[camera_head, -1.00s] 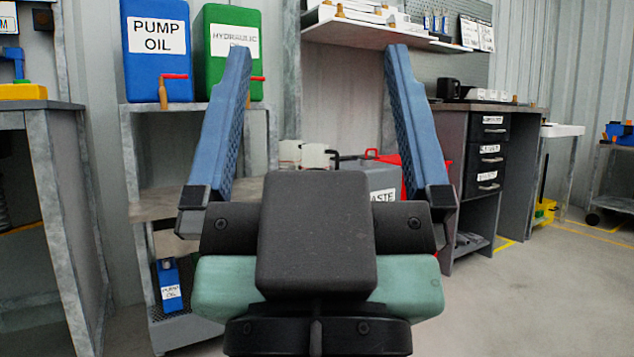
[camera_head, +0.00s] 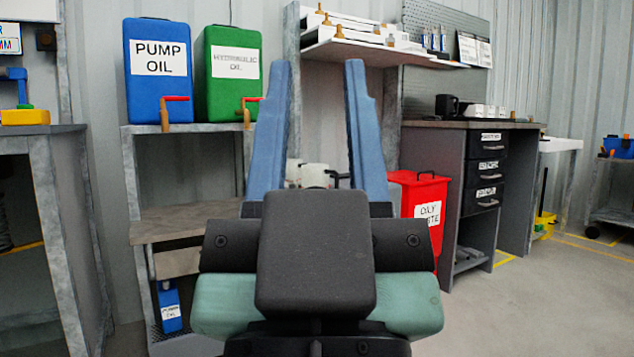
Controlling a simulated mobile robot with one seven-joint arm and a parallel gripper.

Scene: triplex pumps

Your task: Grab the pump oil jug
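The pump oil jug (camera_head: 171,309) is a small blue container with a white label, low on the bottom shelf of the grey rack at the left. A larger blue pump oil tank (camera_head: 158,97) with a red-handled tap stands on the rack's top shelf. My gripper (camera_head: 321,75) is in the middle of the view, its two blue fingers pointing up and away with a gap between them. It is partly open and empty. It is to the right of the small jug and apart from it.
A green hydraulic oil tank (camera_head: 229,78) stands beside the blue tank. A red oily waste bin (camera_head: 424,207) stands right of my gripper, before a workbench with drawers (camera_head: 487,165). A grey table (camera_head: 45,133) is at the far left.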

